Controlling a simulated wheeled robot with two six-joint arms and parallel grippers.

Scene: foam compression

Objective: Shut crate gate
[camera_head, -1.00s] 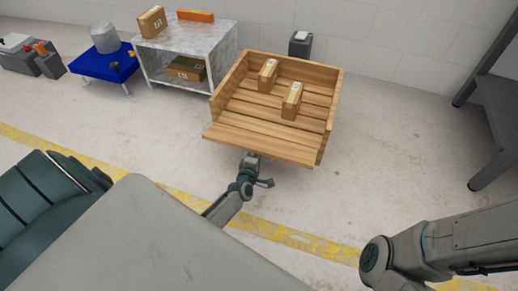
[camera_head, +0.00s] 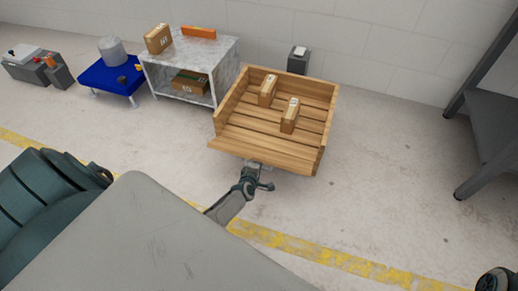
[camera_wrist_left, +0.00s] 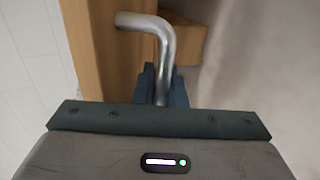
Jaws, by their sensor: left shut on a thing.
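The wooden crate (camera_head: 326,125) stands on the floor, and its near side, the gate (camera_head: 262,150), is folded down and outward toward me. In the left wrist view a bent metal handle (camera_wrist_left: 158,32) is fixed to a wooden panel (camera_wrist_left: 91,45). My left gripper (camera_head: 254,167) is at the gate's near edge, and it also shows in the left wrist view (camera_wrist_left: 161,90), with its fingers shut around the handle. The exact tilt of the gate is hard to tell. My right gripper is out of view; only a bit of that arm shows at the lower right.
Two cartons (camera_head: 268,91) (camera_head: 290,115) stand inside the crate, away from the gate. A marble-patterned shelf (camera_head: 215,60) and a blue table (camera_head: 110,79) are at the left. A grey bin (camera_head: 298,60) stands behind the crate. A dark rack (camera_head: 490,110) is at the right. The floor right of the crate is clear.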

